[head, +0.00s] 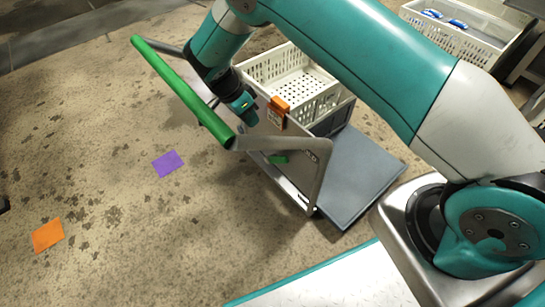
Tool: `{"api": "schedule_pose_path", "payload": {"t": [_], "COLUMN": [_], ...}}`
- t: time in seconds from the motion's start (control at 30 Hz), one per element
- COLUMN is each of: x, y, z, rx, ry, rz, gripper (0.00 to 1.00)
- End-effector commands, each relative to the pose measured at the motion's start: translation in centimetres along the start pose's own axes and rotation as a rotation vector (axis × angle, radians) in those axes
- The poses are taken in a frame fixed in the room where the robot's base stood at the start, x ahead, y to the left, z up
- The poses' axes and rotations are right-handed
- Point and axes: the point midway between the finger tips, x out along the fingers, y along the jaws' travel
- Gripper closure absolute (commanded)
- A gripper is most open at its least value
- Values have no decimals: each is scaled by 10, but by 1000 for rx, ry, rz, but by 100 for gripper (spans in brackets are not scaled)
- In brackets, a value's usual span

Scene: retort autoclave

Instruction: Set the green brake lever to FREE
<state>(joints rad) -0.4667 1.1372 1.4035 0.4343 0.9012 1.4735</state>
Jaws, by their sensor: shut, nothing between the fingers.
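The small green brake lever (279,158) sits low on the cart's end panel, under the grey handle tube. Dark lettering (311,156) shows to its right, partly covered by the tube and not clearly readable. The cart (290,182) has a long green push bar (180,90) on grey tubes. My gripper (246,112) is behind the push bar, above and left of the lever and apart from it. It is shut and empty; its fingertips are small and hard to make out.
An orange block (279,105) is on the cart's upper edge, right of my gripper. A white perforated crate (285,70) stands on the cart. A grey plate (360,175) lies to the right. Purple (168,163) and orange (47,235) floor patches lie on open floor at left.

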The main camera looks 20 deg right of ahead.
Motion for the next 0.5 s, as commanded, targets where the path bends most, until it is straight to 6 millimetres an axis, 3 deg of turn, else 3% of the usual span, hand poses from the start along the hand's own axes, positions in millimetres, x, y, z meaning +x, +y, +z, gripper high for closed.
{"api": "schedule_pose_path", "payload": {"t": [0.27, 0.5], "x": [1, 34], "y": [0, 0], "z": [0, 1], "rx": [-3, -4], "ry": [-1, -1], "rz": [0, 3], "gripper": [100, 100]}}
